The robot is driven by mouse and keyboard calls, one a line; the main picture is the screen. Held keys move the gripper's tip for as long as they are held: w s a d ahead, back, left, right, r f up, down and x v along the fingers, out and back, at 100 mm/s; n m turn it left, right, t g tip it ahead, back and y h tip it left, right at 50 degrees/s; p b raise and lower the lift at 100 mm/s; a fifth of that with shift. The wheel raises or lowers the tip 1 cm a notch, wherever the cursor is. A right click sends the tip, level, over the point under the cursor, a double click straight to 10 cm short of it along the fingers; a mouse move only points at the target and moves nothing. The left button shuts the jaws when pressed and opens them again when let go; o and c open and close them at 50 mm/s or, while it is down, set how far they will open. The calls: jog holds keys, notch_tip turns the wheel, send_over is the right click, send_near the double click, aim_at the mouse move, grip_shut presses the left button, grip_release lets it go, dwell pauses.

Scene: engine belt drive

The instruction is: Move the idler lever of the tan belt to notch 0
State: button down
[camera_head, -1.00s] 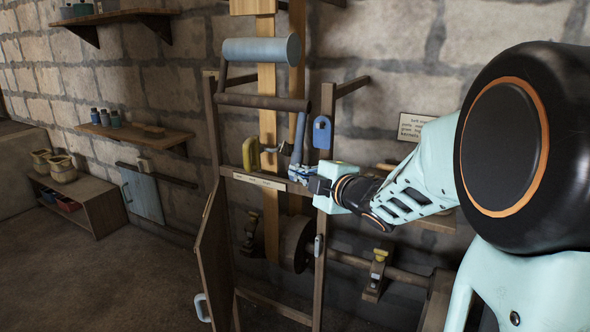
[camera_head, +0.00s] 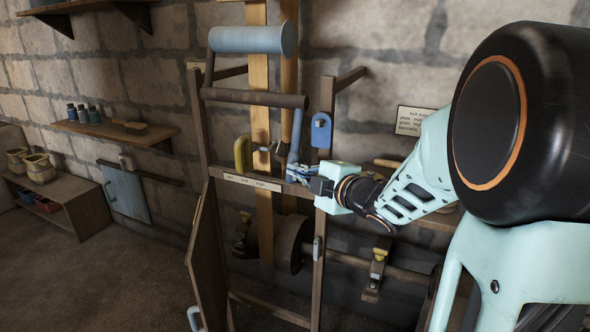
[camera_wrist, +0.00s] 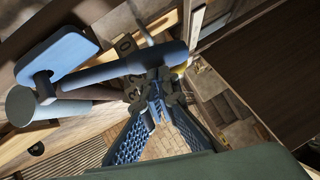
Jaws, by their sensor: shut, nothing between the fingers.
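The tan belt (camera_head: 260,120) hangs vertically behind a wooden frame, with a browner belt (camera_head: 289,65) beside it. A blue lever handle (camera_head: 296,130) stands almost upright just above my gripper (camera_head: 294,173); which belt it serves I cannot tell. A yellow handle (camera_head: 242,153) is left of the tan belt. In the wrist view, the blue handle (camera_wrist: 125,67) runs across just beyond my gripper (camera_wrist: 158,108), near a notch mark 0 (camera_wrist: 125,43). My gripper is shut and empty, close to the handle; contact is unclear. The lever's lower end is hidden.
A label strip (camera_head: 252,182) runs along the frame's crossbar. A blue tag-shaped plate (camera_head: 321,130) is on the right post. A grey-blue roller (camera_head: 253,40) juts out above. An open wooden door (camera_head: 202,260) stands at lower left. The floor to the left is clear.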

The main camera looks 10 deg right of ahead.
jog(key=shift+f, duration=0.1)
jog(key=shift+w+d+f+n+t+b, duration=0.45)
jog(key=shift+w+b, duration=0.25)
jog(key=shift+b, duration=1.55)
jog(key=shift+w+d+f+n+t+b, duration=0.3)
jog(key=shift+w+d+n+b, duration=0.35)
jog(key=shift+b, duration=1.65)
jog(key=shift+w+d+f+n+t+b, duration=0.25)
jog(key=shift+w+d+n+t+b, duration=0.35)
jog(key=shift+b, duration=1.65)
jog(key=shift+a, duration=0.25)
